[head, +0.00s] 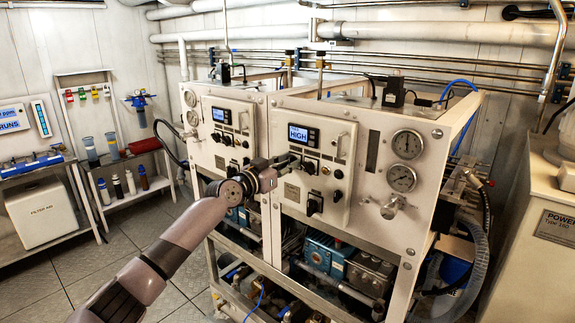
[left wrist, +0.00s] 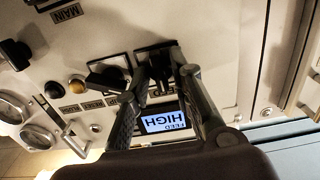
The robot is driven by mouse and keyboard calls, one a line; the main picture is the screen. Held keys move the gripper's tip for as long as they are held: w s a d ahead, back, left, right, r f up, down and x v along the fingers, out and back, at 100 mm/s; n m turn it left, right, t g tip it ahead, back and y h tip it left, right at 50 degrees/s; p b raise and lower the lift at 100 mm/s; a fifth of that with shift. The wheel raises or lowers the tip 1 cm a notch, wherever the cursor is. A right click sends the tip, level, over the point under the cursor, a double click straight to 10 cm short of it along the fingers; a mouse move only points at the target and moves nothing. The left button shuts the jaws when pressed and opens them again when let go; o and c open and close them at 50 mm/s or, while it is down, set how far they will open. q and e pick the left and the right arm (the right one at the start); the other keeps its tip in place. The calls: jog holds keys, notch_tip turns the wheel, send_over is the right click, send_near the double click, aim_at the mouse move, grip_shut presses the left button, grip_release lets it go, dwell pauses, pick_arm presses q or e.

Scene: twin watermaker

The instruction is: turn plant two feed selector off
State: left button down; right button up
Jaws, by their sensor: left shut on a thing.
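The nearer watermaker unit has a white control panel (head: 318,165) with a lit display (head: 303,135) reading HIGH. My left gripper (head: 291,163) reaches the panel just below the display. In the left wrist view its two fingers (left wrist: 158,72) are closed around a black selector knob (left wrist: 155,60) on a dark square plate. The fingers partly hide the knob, so I cannot tell its setting. Another black selector (left wrist: 108,76) sits beside it. My right gripper is not in view.
An amber button (left wrist: 78,87) and a dark button (left wrist: 54,90) lie further along the panel. A large black knob (head: 314,204) is low on the panel, with pressure gauges (head: 407,144) to the right. A similar unit's panel (head: 228,132) stands to the left. Floor (head: 60,270) is open at left.

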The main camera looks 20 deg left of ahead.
pick_arm(q)
jog(key=shift+n, duration=0.3)
jog(key=n+p, duration=0.1)
jog(key=n, duration=1)
jog(key=shift+s+a+p, duration=0.1)
jog(key=shift+a+p, duration=0.05)
jog(key=shift+p, duration=0.2)
jog(key=shift+n, duration=0.3)
jog(key=c, duration=1.7)
grip_release()
jog(key=shift+w+f, duration=0.1)
jog(key=shift+w, duration=0.1)
jog(key=shift+s, duration=0.1)
